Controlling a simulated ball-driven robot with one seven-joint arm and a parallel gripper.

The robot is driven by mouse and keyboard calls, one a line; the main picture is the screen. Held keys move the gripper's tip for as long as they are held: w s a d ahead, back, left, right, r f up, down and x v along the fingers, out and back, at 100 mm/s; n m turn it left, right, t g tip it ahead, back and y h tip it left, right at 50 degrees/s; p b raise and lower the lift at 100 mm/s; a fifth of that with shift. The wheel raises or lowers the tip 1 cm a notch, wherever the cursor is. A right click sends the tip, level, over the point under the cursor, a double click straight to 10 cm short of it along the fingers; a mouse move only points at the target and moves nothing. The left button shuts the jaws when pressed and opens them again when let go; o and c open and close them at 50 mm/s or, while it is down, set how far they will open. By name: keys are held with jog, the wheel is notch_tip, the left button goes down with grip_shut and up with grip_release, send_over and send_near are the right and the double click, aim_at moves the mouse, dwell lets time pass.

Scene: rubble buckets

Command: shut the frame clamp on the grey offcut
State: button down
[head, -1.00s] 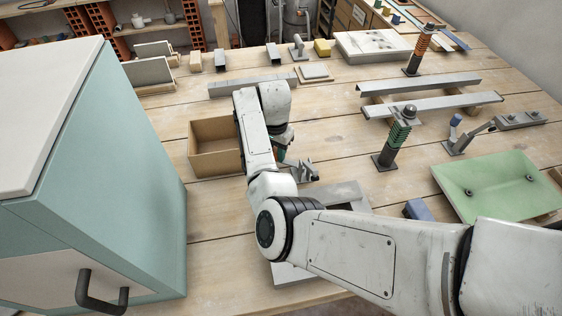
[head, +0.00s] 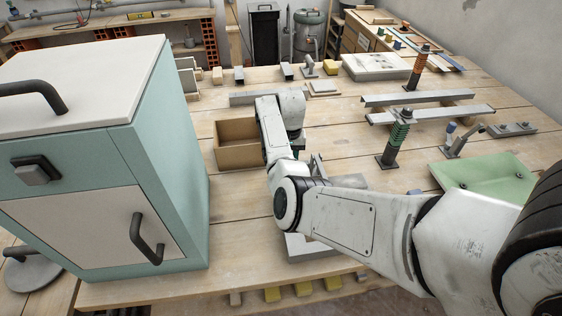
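My arm reaches across the middle of the table, and my gripper (head: 294,145) is mostly hidden behind my own wrist. I cannot see its fingertips or whether it holds anything. A flat grey frame (head: 305,247) lies under my forearm, which covers most of it. A small upright grey metal part (head: 317,167), perhaps the frame clamp, stands just right of my wrist at the frame's far side. Whether it is open or shut cannot be told. I cannot make out the grey offcut for certain.
A teal cabinet (head: 165,150) stands close on the left. An open cardboard box (head: 238,158) is left of my wrist. A green spring post (head: 396,140), a lever clamp with a blue tip (head: 462,140), grey rails (head: 430,114) and a green panel (head: 482,178) occupy the right side.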

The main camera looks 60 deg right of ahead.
jog(key=shift+s+a, duration=0.1)
jog(key=c, duration=0.8)
grip_release()
notch_tip(320, 180, up, 11)
jog(key=shift+f+b, duration=0.1)
jog(key=shift+b, duration=0.25)
